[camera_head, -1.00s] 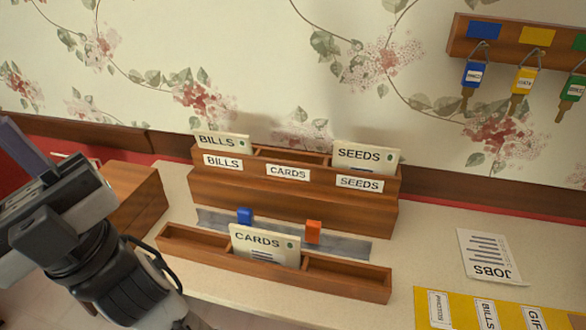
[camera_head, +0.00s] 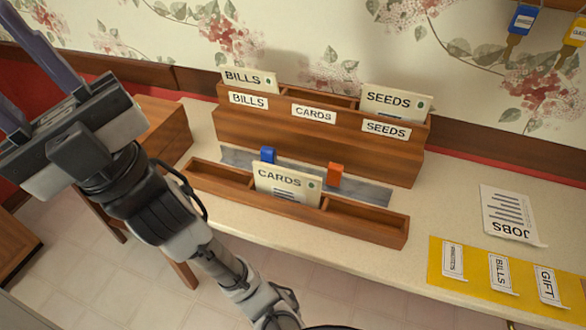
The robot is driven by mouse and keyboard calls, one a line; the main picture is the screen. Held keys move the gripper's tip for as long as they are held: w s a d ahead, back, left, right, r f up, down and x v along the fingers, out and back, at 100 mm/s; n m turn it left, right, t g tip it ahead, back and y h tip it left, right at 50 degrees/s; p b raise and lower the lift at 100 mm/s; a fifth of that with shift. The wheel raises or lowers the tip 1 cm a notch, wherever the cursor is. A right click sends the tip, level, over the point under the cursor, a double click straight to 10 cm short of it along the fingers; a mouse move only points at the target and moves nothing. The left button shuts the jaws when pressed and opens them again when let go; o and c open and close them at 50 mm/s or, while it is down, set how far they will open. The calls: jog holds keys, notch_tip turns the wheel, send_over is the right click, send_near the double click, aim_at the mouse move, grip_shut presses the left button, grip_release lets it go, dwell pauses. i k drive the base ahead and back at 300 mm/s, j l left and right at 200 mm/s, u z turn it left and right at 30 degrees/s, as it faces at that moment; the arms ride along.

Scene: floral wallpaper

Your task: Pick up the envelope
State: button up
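The CARDS envelope (camera_head: 288,184) is cream with a green dot and stands upright in the middle of the low front wooden tray (camera_head: 365,228). A BILLS envelope (camera_head: 250,78) and a SEEDS envelope (camera_head: 396,101) stand in the left and right slots of the wooden sorter (camera_head: 300,133) behind it. The sorter's middle slot, labelled CARDS, looks empty. My gripper (camera_head: 20,75) is at the upper left, well away from the envelopes. Its two fingers are spread apart with nothing between them; the tips are near or past the picture's edge.
A JOBS sheet (camera_head: 511,214) and a yellow board (camera_head: 470,265) lie at right. Key tags (camera_head: 523,20) hang above.

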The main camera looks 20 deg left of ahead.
aim_at(291, 185)
jog(key=j+z, duration=0.1)
jog(key=j, duration=0.4)
jog(key=j+z, duration=0.1)
jog(key=j, duration=0.35)
jog(key=k+j+z, duration=0.15)
jog(key=j, duration=0.3)
jog(key=j+z, duration=0.1)
jog(key=j, duration=0.4)
jog(key=k+j+z, duration=0.1)
jog(key=j, duration=0.35)
jog(key=k+j+z, duration=0.1)
jog(key=j, duration=0.35)
jog(key=i, duration=0.4)
